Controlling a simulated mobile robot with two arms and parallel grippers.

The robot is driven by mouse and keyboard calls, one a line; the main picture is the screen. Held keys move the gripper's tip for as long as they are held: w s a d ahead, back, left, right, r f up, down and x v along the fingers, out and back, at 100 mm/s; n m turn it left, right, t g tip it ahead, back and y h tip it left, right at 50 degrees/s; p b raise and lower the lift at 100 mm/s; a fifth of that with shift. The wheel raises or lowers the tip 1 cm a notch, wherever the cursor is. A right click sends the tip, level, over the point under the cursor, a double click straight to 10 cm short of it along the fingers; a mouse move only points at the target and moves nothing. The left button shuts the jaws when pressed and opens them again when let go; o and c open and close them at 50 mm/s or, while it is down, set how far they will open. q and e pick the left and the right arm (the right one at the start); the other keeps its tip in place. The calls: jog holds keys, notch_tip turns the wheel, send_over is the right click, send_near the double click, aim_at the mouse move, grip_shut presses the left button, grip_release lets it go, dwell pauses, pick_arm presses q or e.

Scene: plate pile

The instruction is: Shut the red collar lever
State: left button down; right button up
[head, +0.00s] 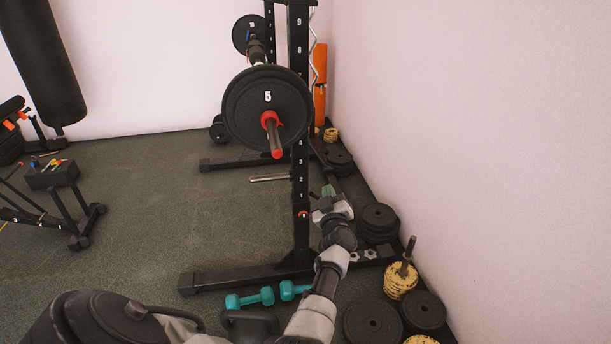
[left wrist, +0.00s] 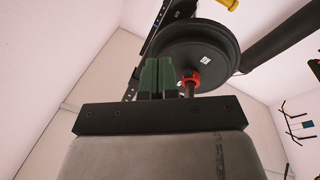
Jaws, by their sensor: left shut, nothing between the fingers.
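A red collar (head: 270,119) sits on the bar's sleeve, against the outer face of a black plate (head: 250,95) marked 5. It also shows in the left wrist view (left wrist: 190,78), just right of my fingers. Its lever is too small to tell open from shut. My left gripper (head: 328,191) is low and to the right of the collar, apart from it, beside the rack's upright. Its green fingers (left wrist: 157,77) are together and empty, pointing up toward the plate. My right gripper is in neither view.
The rack upright (head: 300,150) stands between the arm and the floor on the left. Plates (head: 378,218) and yellow discs (head: 400,283) lie along the right wall. Teal dumbbells (head: 250,298) lie near the rack foot.

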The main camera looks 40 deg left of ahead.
pick_arm(q)
jog(key=a+r+n+g+y+b, duration=0.4)
jog(key=a+r+n, duration=0.4)
jog(key=a, duration=0.5)
jog(key=shift+w+a+r+g+y+b, duration=0.2)
jog(key=shift+a+r+g+y+b, duration=0.1)
jog(key=shift+r+g+b, duration=0.65)
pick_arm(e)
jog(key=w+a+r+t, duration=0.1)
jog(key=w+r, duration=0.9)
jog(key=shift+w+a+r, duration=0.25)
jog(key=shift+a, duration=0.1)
pick_arm(q)
jog(key=shift+a, duration=0.15)
